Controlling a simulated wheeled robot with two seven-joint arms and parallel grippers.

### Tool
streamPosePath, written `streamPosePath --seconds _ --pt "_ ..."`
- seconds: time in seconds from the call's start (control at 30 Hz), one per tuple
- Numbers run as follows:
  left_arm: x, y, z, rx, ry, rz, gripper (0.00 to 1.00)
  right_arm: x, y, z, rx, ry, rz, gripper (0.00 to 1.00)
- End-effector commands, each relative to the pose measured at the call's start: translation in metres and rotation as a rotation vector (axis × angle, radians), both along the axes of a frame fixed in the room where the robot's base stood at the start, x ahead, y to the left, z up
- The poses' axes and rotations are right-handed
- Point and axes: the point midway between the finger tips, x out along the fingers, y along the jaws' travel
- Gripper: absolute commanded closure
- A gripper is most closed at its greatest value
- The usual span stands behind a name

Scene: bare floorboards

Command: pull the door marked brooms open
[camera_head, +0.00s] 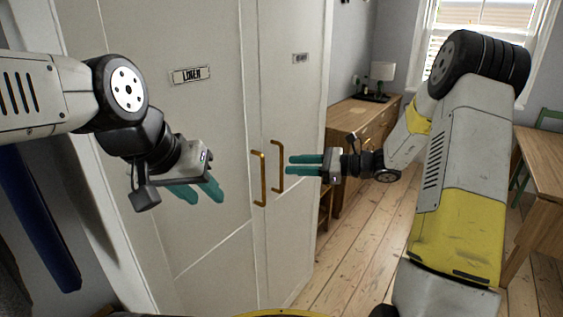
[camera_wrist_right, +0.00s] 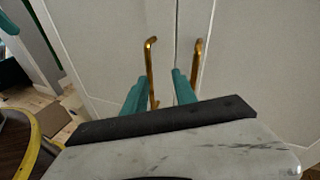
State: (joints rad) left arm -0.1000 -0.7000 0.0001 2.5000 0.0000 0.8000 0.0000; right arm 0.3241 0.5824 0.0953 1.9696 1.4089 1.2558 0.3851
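A tall white cabinet has two closed doors. The left door (camera_head: 200,120) has a plate reading LINEN (camera_head: 191,75). The right door (camera_head: 290,110) has a plate (camera_head: 300,58) too small to read surely. Each has an upright brass handle: left (camera_head: 263,195), right (camera_head: 274,146). My right gripper (camera_head: 288,164) is open and empty, pointing at the handles from the right. In the right wrist view its fingers (camera_wrist_right: 158,92) are apart; the left handle (camera_wrist_right: 150,60) shows between them, the right handle (camera_wrist_right: 198,50) beyond the right finger. My left gripper (camera_head: 206,200) is open and empty before the left door.
Another wooden table (camera_head: 542,155) and a green chair (camera_head: 548,117) are at the far right. Bare floorboards (camera_head: 345,265) lie clear right of the doors.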

Motion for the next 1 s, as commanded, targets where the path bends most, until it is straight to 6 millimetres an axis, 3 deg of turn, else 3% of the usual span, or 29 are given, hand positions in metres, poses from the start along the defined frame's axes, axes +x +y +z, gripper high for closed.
streamPosePath --seconds 0.1,0.27,0.7,1.0 --pt "0.000 0.000 0.000 0.000 0.000 0.000 0.64 0.030 -0.015 -0.022 0.124 0.086 -0.099 0.67" --pt "0.000 0.000 0.000 0.000 0.000 0.000 0.64 0.048 -0.023 -0.032 0.198 0.128 -0.158 0.67" --pt "0.000 0.000 0.000 0.000 0.000 0.000 0.64 0.075 0.032 -0.033 0.203 0.131 -0.161 0.67" --pt "0.000 0.000 0.000 0.000 0.000 0.000 0.64 0.081 0.045 -0.032 0.202 0.131 -0.164 0.67"
